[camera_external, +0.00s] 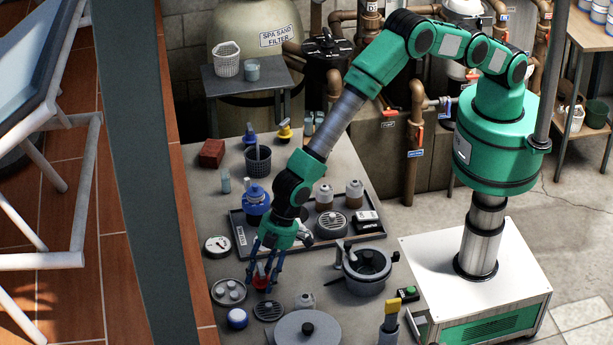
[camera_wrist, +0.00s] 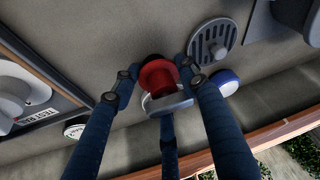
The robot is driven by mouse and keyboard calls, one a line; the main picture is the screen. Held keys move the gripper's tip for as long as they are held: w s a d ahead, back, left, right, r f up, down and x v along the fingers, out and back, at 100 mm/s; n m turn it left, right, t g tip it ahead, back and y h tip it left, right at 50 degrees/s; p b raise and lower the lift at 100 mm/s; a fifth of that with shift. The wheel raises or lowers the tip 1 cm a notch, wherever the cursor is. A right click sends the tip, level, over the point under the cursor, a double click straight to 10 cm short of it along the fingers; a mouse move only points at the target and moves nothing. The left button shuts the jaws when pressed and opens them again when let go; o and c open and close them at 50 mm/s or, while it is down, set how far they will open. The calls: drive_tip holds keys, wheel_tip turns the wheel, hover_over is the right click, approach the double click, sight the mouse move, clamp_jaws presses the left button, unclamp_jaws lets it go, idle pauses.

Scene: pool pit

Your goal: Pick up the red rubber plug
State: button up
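The red rubber plug (camera_external: 262,282) stands on the grey worktop (camera_external: 205,160), left of centre in the external view. In the wrist view the plug (camera_wrist: 158,74) shows as a red, stepped round piece with a dark top, between my fingers. My gripper (camera_external: 265,277) points down over it with its blue fingers spread around it. In the wrist view my gripper (camera_wrist: 158,82) has one finger on each side of the plug and a third below it. The right fingertip is very close to the plug; contact is unclear. The fingers partly hide the plug in the external view.
A slotted grey drain cover (camera_external: 268,310), a blue-rimmed cap (camera_external: 237,318) and a grey round piece (camera_external: 229,292) lie close by. A grey pot (camera_external: 366,270) stands to the right. A dark tray (camera_external: 244,238) with several parts lies behind. A gauge (camera_external: 217,246) is at left.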

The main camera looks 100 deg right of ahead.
drive_tip(key=shift+r, duration=0.1)
drive_tip(key=shift+c, duration=0.2)
drive_tip(key=shift+r, duration=0.6)
drive_tip(key=shift+v, duration=1.15)
drive_tip(key=s+d, duration=0.2)
drive_tip(key=s, duration=0.2)
drive_tip(key=s+d+r, duration=0.1)
drive_tip(key=s+d, duration=0.1)
drive_tip(key=s, duration=0.3)
drive_tip(key=s+d, duration=0.2)
drive_tip(key=s, duration=0.2)
drive_tip(key=shift+s+d+r+b, duration=0.2)
drive_tip(key=shift+s+r+b, duration=0.05)
drive_tip(key=shift+s+b, duration=0.1)
